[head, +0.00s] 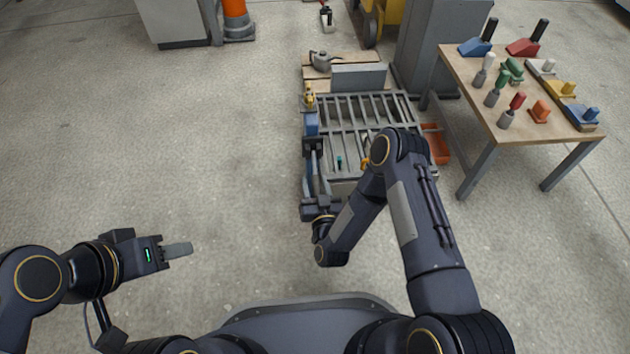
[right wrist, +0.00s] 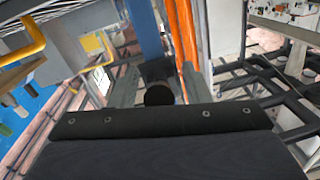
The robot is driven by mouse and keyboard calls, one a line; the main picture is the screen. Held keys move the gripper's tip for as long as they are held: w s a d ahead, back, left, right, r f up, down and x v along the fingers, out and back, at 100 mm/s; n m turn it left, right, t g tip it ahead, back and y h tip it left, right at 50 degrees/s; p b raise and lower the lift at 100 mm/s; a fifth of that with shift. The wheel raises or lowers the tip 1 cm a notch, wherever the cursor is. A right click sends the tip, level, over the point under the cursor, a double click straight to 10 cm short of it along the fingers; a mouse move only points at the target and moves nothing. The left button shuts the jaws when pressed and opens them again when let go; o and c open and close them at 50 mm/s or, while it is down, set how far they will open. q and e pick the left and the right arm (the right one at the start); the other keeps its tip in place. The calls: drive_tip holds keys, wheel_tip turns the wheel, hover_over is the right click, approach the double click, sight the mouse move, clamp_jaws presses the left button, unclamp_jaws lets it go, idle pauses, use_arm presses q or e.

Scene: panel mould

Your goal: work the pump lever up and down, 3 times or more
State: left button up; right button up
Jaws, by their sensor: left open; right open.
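The pump shows as a blue body (head: 311,124) at the left edge of the mould in the head view. In the right wrist view it is the upright blue post (right wrist: 150,30). What looks like the lever's round black end (right wrist: 158,95) faces the camera between the fingers of my right gripper (right wrist: 160,88). The fingers are open, one on either side, with gaps visible. In the head view my right gripper (head: 315,165) points away beside the mould's left edge, and the lever is hard to make out. My left gripper (head: 178,249) is open and empty over bare floor at the left.
The slatted grey mould (head: 350,112) lies right of the pump, partly behind my right arm. A wooden table (head: 480,80) with several coloured tools stands at the right. An orange tray (head: 436,143) sits beside the mould. The floor at left is clear.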

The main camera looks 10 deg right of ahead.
sight(316, 188)
clamp_jaws()
drive_tip(key=shift+s+r+g+p, duration=0.1)
drive_tip(key=shift+r+g+p, duration=0.3)
drive_tip(key=shift+p, duration=0.4)
drive_tip(key=r+g+p, duration=0.2)
drive_tip(key=p, duration=0.2)
drive_tip(key=s+r+g+p, duration=0.1)
drive_tip(key=r+g+p, duration=0.1)
drive_tip(key=p, duration=0.3)
drive_tip(key=shift+s+r, duration=0.2)
drive_tip(key=r+g+p, duration=0.2)
drive_tip(key=g+p, duration=0.1)
drive_tip(key=p, duration=0.1)
drive_tip(key=r+g+p, duration=0.2)
drive_tip(key=p, duration=0.2)
drive_tip(key=shift+w+r+m+g+h+p, duration=0.1)
drive_tip(key=shift+w+m+g+h+p, duration=0.1)
drive_tip(key=shift+m+g+h+p, duration=0.15)
drive_tip(key=shift+w+r+g+p, duration=0.2)
drive_tip(key=shift+r+g+p, duration=0.1)
drive_tip(key=shift+g+p, duration=0.6)
